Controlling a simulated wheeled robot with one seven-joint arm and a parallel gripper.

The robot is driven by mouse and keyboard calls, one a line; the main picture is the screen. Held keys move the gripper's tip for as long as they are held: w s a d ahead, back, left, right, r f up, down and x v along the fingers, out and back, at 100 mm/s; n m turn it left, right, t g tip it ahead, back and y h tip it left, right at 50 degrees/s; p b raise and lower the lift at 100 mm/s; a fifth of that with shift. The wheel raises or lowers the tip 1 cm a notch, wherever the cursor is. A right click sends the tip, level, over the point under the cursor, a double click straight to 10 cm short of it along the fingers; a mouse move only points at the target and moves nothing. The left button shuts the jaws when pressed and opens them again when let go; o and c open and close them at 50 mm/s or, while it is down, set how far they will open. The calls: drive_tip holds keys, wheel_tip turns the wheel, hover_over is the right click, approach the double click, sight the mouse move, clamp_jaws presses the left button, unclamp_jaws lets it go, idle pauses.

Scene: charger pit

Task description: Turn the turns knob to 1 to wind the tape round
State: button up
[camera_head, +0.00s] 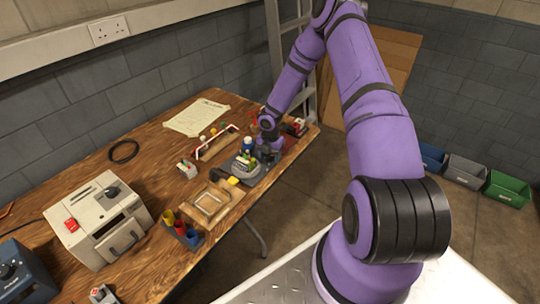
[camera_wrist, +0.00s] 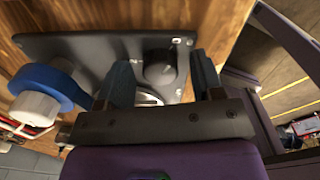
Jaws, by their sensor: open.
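A dark grey machine plate (camera_wrist: 92,45) fills much of the wrist view, on the wooden table. A blue tape roll (camera_wrist: 50,84) on a white hub stands at its left side. A dark round knob (camera_wrist: 160,68) shows on the plate between the fingers of my gripper (camera_wrist: 163,72). The fingers are apart, one on each side of the knob; I cannot tell whether they touch it. A pale round part (camera_wrist: 148,98) is partly hidden by my gripper. The knob's setting cannot be read. In the head view my gripper (camera_head: 267,148) is small at the table's far right end.
A cream box with a handle (camera_head: 98,218) stands at the left of the table. Coloured cups (camera_head: 182,230), a wooden tray (camera_head: 211,203) and a black ring (camera_head: 124,151) lie nearer the middle. A paper sheet (camera_head: 196,117) lies at the back. Bins (camera_head: 466,169) stand on the right.

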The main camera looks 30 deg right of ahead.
drive_tip(key=c, duration=0.9)
